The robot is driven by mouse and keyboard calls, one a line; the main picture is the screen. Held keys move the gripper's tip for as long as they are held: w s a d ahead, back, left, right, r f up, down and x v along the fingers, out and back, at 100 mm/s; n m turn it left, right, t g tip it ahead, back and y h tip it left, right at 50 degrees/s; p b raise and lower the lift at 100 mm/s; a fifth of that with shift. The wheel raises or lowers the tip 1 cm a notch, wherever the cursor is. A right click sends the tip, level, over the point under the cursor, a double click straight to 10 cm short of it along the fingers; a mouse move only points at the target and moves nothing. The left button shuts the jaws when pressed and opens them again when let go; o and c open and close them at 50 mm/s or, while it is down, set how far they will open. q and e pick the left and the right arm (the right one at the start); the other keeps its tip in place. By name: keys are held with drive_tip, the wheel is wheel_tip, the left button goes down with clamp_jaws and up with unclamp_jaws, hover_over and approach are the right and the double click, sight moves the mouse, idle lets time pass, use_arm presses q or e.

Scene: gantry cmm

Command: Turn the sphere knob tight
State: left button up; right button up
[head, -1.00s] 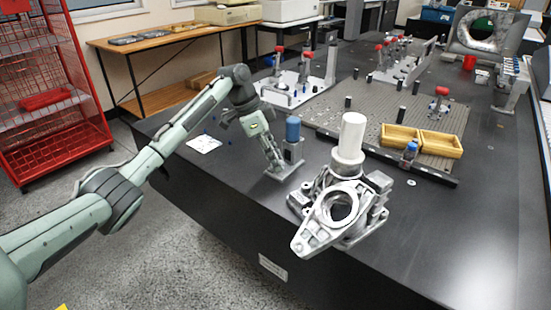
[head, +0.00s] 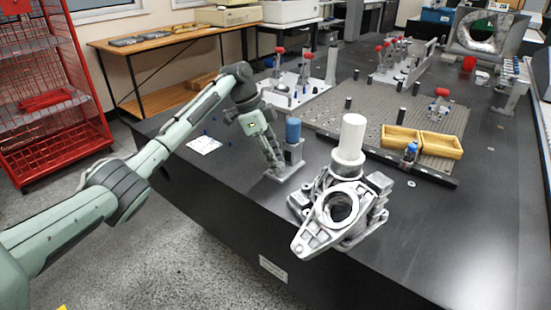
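My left gripper (head: 274,160) points down at the table's near left edge, beside a small grey stand (head: 288,170) with a blue cylinder (head: 293,130) on top. Its fingertips are low, close to the stand's left side. At this size I cannot tell whether the fingers are open or shut, or whether they touch the stand. I cannot make out a sphere knob clearly; any knob at the fingertips is hidden by the gripper. My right gripper is not in view.
A grey cast housing (head: 340,212) with a white cylinder (head: 350,145) stands right of the gripper. Behind are a perforated plate (head: 370,118) and yellow trays (head: 422,140). A white sheet (head: 204,144) lies to the left. The dark table's right front is clear.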

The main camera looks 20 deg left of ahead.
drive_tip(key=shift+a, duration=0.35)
use_arm(q)
drive_tip(key=v, duration=1.2)
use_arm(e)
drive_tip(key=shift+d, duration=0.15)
use_arm(q)
drive_tip(key=shift+s, duration=0.1)
